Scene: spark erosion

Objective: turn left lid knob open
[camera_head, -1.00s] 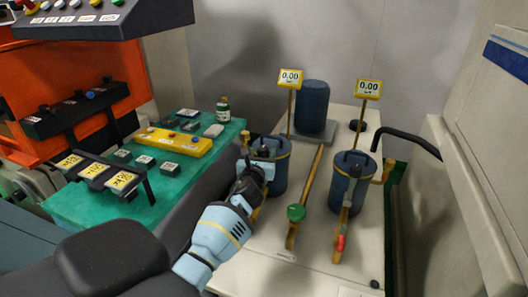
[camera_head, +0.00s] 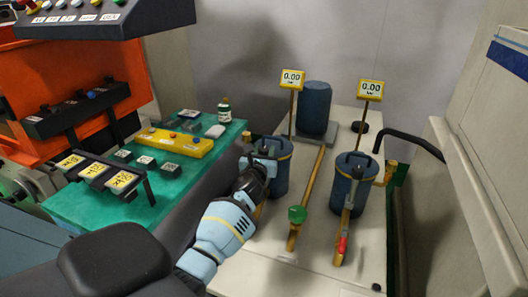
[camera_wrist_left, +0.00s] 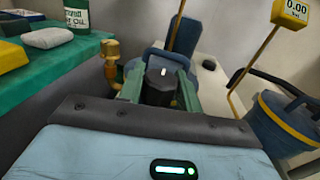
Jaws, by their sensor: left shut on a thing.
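The left canister (camera_head: 283,162) is dark blue with a yellow band and stands on the pale bench top. Its black lid knob (camera_wrist_left: 163,88), with a white mark, shows in the left wrist view. My left gripper (camera_head: 262,168) is at the lid of this canister. In the left wrist view the two green fingers (camera_wrist_left: 160,95) are on either side of the knob, shut on it. In the head view the gripper hides most of the knob. My right gripper is not in view.
A second blue canister (camera_head: 354,181) with a red-tipped handle stands to the right. A brass pipe with a green knob (camera_head: 297,214) runs between them. Two yellow 0.00 displays (camera_head: 292,79) stand on posts. A green table (camera_head: 85,205) holds a yellow box (camera_head: 178,142).

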